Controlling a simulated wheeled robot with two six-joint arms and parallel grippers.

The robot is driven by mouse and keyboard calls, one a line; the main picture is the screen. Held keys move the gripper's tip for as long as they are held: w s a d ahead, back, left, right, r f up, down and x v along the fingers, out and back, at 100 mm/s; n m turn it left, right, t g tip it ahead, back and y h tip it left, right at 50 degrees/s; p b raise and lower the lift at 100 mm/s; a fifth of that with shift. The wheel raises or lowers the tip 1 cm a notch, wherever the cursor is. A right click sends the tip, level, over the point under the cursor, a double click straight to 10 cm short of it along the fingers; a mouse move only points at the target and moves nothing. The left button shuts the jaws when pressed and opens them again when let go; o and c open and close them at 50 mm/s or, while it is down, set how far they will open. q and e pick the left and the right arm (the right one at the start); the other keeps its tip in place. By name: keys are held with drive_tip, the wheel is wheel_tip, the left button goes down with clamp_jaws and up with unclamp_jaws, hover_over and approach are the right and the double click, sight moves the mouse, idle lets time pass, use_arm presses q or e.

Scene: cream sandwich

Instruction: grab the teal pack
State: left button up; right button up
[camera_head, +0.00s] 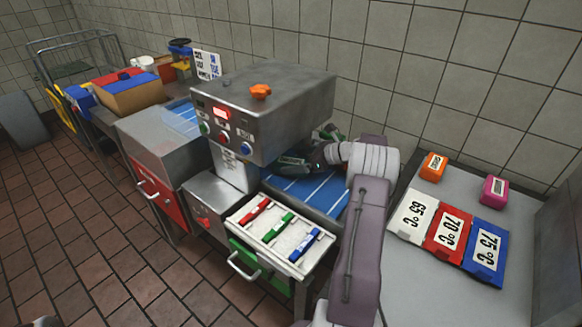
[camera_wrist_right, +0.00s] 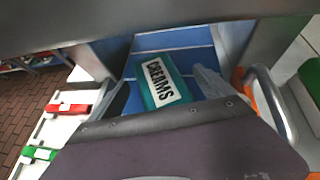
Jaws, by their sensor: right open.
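The teal pack with a white CREAMS label (camera_wrist_right: 170,95) lies on a blue surface with white lines (camera_head: 315,195). In the right wrist view it sits between the two fingers of my right gripper (camera_wrist_right: 160,88), which are apart with visible space on either side. In the head view my right gripper (camera_head: 306,168) is over the blue surface, under the overhanging machine head, and the teal pack is mostly hidden by it. My left gripper is not clearly seen.
The steel machine (camera_head: 262,95) with an orange knob overhangs the blue surface. Orange (camera_head: 433,166) and pink (camera_head: 494,190) packs and temperature cards (camera_head: 449,236) lie on the right counter.

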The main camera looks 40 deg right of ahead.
sight(297, 162)
drive_tip(key=shift+s, duration=0.1)
drive_tip(key=c, duration=1.5)
drive_tip(key=shift+c, duration=0.2)
drive_tip(key=shift+r, duration=0.55)
drive_tip(key=c, duration=0.3)
wheel_tip(297, 162, up, 3)
drive_tip(key=shift+f+p, duration=0.2)
drive_tip(key=shift+p, duration=0.2)
drive_tip(key=shift+c, duration=0.3)
drive_tip(key=s+d, duration=0.2)
drive_tip(key=s, duration=0.3)
drive_tip(key=s+d, duration=0.3)
drive_tip(key=s, duration=0.2)
drive_tip(key=s+d, duration=0.3)
drive_tip(key=s, duration=0.3)
drive_tip(key=shift+d, duration=0.2)
